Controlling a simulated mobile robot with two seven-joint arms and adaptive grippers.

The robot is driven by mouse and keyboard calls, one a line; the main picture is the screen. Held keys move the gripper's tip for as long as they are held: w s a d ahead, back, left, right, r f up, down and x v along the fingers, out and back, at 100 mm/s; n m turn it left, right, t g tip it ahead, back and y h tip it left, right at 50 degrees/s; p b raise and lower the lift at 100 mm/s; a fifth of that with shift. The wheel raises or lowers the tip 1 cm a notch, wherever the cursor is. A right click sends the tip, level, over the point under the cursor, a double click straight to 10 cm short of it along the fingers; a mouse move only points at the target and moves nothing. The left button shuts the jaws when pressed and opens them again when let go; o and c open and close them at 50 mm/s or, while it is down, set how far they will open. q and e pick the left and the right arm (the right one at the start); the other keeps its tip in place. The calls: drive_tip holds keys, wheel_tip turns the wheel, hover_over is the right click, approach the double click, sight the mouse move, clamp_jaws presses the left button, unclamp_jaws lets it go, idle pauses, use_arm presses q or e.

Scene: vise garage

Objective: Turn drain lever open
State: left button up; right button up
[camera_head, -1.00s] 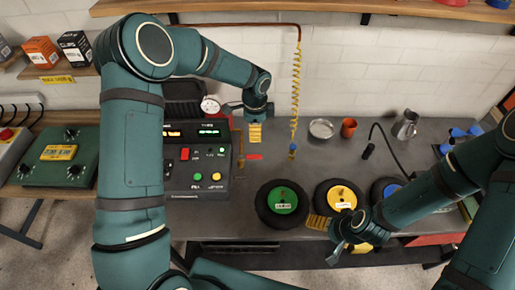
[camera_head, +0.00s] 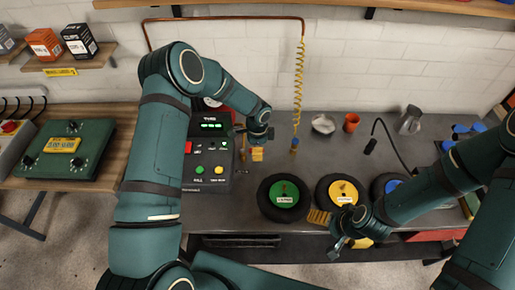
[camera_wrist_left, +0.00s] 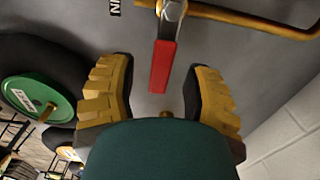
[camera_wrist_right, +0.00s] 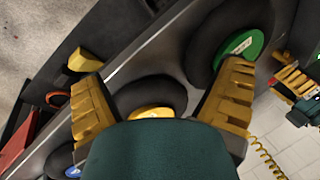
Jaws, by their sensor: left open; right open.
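The drain lever, a red-gripped handle (camera_wrist_left: 163,66) on a grey metal arm, shows in the left wrist view, bolted at the top beside a brass pipe (camera_wrist_left: 245,18). My left gripper (camera_head: 257,154) is open over the bench, right of the console. In the left wrist view its yellow fingers (camera_wrist_left: 160,90) stand on either side of the red grip, with gaps on both sides. In the head view the gripper mostly hides the lever. My right gripper (camera_head: 340,231) is open and empty near the yellow-hubbed wheel (camera_head: 343,190); it also shows in the right wrist view (camera_wrist_right: 163,78).
A control console (camera_head: 207,168) stands just left of the left gripper. A green-hubbed wheel (camera_head: 284,195) lies to the right. A coiled yellow hose (camera_head: 299,85) hangs behind. A metal dish (camera_head: 323,124) and an orange cup (camera_head: 351,122) stand at the back.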

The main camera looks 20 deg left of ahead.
use_arm(q)
clamp_jaws()
